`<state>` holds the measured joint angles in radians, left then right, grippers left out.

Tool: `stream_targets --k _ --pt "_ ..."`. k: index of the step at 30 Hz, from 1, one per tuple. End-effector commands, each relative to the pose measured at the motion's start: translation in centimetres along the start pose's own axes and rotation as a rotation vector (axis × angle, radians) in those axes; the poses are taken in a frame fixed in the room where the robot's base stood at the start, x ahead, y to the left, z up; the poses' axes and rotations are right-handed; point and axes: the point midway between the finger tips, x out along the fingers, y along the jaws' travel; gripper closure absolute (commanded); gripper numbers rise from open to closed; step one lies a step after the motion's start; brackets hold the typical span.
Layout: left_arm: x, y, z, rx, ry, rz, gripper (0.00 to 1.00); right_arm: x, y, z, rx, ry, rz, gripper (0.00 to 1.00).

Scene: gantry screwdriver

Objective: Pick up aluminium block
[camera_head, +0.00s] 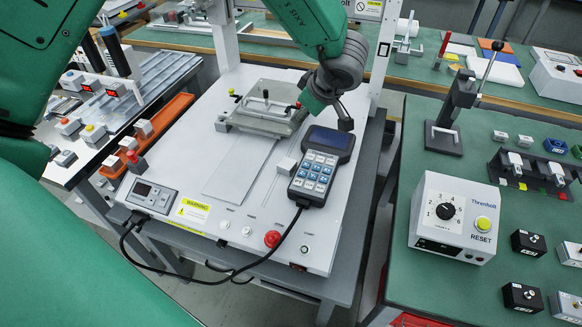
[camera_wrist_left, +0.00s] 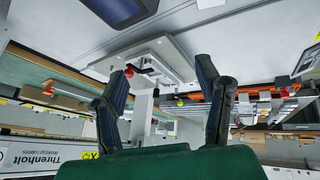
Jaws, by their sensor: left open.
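My left gripper (camera_head: 328,112) is open and empty, above the machine top behind the keypad unit and to the right of the clamp fixture (camera_head: 264,119). In the left wrist view its two fingers (camera_wrist_left: 163,72) are spread apart, with the fixture (camera_wrist_left: 150,58) beyond them. I cannot make out the block in the wrist view. My right gripper is not in view.
The keypad unit's black cable runs over the machine's front edge. A gantry post (camera_head: 384,50) rises behind the gripper. A red emergency button (camera_head: 272,239) is at the front. A green bench with a control box (camera_head: 452,217) stands right; the flat plate (camera_head: 238,168) left of the block is bare.

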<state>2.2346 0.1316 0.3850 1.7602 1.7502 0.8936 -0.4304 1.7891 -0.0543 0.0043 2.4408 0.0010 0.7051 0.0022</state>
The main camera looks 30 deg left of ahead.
Motion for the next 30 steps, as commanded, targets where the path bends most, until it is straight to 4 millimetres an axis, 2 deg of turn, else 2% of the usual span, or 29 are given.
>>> stream_targets --k 4,8,10,21,30 --pt "-0.7 -2.3 1.4 -0.074 -0.059 -0.192 0.41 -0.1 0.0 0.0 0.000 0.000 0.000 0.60" --pt "-1.2 -3.4 2.3 -0.092 -0.090 -0.272 0.41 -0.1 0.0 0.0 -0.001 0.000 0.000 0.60" --pt "-0.8 -3.7 2.5 -0.094 -0.095 -0.285 0.41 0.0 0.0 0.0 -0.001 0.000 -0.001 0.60" --pt "5.7 -5.6 3.3 -0.095 -0.093 -0.285 0.41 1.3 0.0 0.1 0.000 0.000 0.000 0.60" --pt "7.9 -6.4 3.8 -0.094 -0.093 -0.284 0.41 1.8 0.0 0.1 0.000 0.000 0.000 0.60"
